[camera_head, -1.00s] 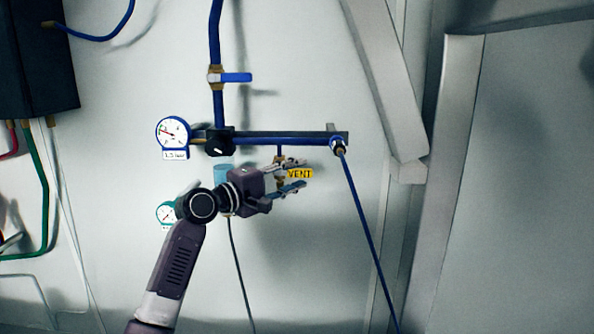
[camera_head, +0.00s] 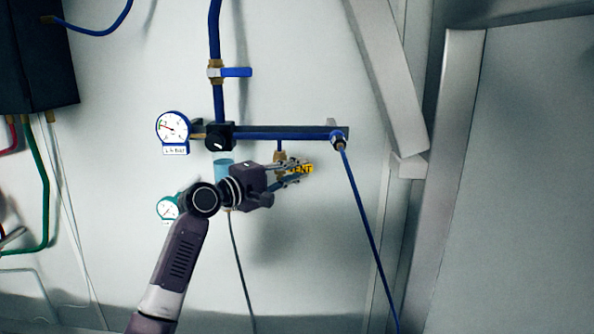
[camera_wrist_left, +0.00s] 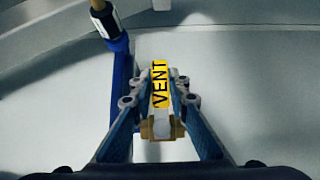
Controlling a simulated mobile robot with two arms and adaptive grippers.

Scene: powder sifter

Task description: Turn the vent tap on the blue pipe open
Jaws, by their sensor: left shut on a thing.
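The vent tap has a brass body (camera_head: 280,158) hanging under the horizontal blue pipe (camera_head: 280,136), and a yellow tag reading VENT (camera_head: 308,168). My left gripper (camera_head: 292,175) reaches in from the left and is shut on the vent tap, around its handle by the tag. The fingers hide part of the tap. In the left wrist view the yellow VENT tag (camera_wrist_left: 160,84) stands between the two fingertips, with brass (camera_wrist_left: 147,130) below it. My right gripper is not in view.
A blue-handled valve (camera_head: 236,72) sits on the vertical blue pipe above. A pressure gauge (camera_head: 173,128) and black knob (camera_head: 220,136) are left of the tap. A blue hose (camera_head: 370,237) hangs to the right, near metal beams (camera_head: 452,150).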

